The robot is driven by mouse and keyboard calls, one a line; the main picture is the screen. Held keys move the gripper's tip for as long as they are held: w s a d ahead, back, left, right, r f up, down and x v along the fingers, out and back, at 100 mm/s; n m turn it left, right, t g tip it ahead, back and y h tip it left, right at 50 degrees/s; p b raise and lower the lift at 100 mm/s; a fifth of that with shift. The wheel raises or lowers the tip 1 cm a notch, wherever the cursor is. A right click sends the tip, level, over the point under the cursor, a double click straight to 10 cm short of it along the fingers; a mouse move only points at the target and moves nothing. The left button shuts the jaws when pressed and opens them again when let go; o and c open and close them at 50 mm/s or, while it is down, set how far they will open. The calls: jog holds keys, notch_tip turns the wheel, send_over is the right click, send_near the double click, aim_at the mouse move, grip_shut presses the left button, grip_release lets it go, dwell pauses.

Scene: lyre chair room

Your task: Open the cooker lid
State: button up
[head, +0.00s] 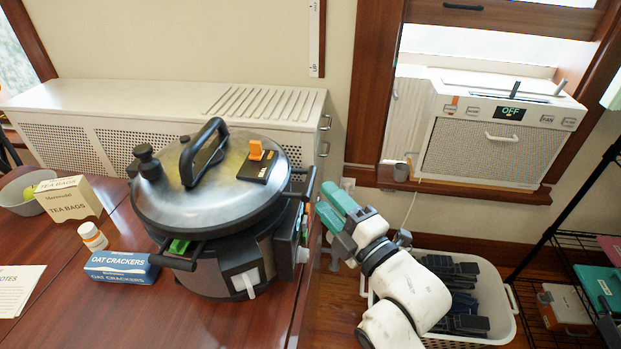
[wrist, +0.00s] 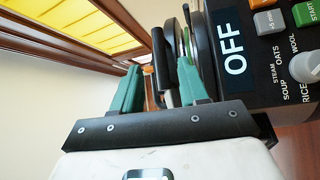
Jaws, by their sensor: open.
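The cooker (head: 222,262) stands on the right end of the wooden table. Its grey domed lid (head: 170,200) lies flat over the pot, with an arched black handle (head: 204,152) and an orange switch (head: 256,149) on top. A small black side handle (head: 308,184) shows at the lid's right rim. My gripper (head: 337,207) is at the cooker's right side, with green fingers spread. In the wrist view, my gripper (wrist: 160,82) has a black upright bar (wrist: 161,65) between its fingers. I cannot tell whether they touch it. The cooker's panel (wrist: 265,75) there reads OFF.
A cracker box (head: 122,267), a white bottle (head: 92,236), a tea bag box (head: 70,198) and a bowl (head: 22,194) stand left of the cooker. A white cabinet (head: 110,110) is behind. A white basket (head: 508,322) is on the floor right of the table.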

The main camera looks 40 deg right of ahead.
aim_at(311, 178)
jog(key=w, duration=0.4)
jog(key=w+r+p, duration=0.1)
jog(key=w, duration=0.1)
jog(key=shift+w+d, duration=0.2)
jog(key=shift+d, duration=0.2)
jog(key=shift+f, duration=0.1)
grip_shut()
